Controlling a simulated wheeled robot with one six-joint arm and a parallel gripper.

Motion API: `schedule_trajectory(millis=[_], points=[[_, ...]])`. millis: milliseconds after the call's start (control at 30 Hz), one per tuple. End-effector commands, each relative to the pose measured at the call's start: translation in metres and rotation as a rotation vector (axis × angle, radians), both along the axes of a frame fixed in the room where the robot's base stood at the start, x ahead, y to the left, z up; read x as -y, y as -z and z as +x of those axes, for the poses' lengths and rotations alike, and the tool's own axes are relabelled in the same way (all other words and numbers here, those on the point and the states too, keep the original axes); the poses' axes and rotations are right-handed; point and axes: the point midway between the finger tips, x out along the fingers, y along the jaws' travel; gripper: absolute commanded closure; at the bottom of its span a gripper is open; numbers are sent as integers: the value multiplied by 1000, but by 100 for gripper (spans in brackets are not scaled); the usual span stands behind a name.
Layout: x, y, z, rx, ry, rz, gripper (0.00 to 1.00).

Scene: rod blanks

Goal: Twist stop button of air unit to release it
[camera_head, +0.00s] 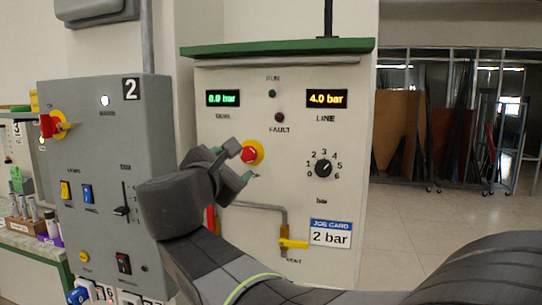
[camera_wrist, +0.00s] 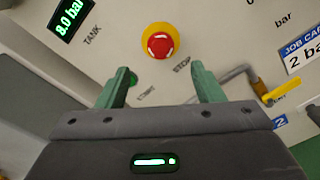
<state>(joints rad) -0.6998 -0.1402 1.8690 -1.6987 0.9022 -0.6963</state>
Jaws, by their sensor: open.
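The red stop button (camera_head: 249,155) sits on a yellow collar on the cream front of the air unit (camera_head: 330,215). In the wrist view the stop button (camera_wrist: 160,45) shows whole, just beyond the fingertips, with light marks on its red cap. My gripper (camera_head: 240,165) is in front of the panel, at the lower left of the button. In the wrist view my gripper (camera_wrist: 163,80) has its two green fingers spread apart with nothing between them. The button lies ahead of the gap, and the fingers appear not to touch it.
The TANK display (camera_head: 223,99) reads 8.0 bar and the LINE display (camera_head: 327,98) reads 4.0 bar. A black dial (camera_head: 323,168) is right of the button. A yellow vent handle (camera_head: 293,244) and job card (camera_head: 331,233) are below. A grey switch box (camera_head: 105,180) stands left.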

Motion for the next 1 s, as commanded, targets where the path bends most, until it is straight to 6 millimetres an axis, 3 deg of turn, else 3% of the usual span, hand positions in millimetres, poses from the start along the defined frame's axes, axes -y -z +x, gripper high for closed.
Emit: schedule_trajectory(millis=[500,700,1000], points=[[15,0,72,-2,4,0,39],[17,0,86,-1,2,1,39],[18,0,88,-1,0,2,39]])
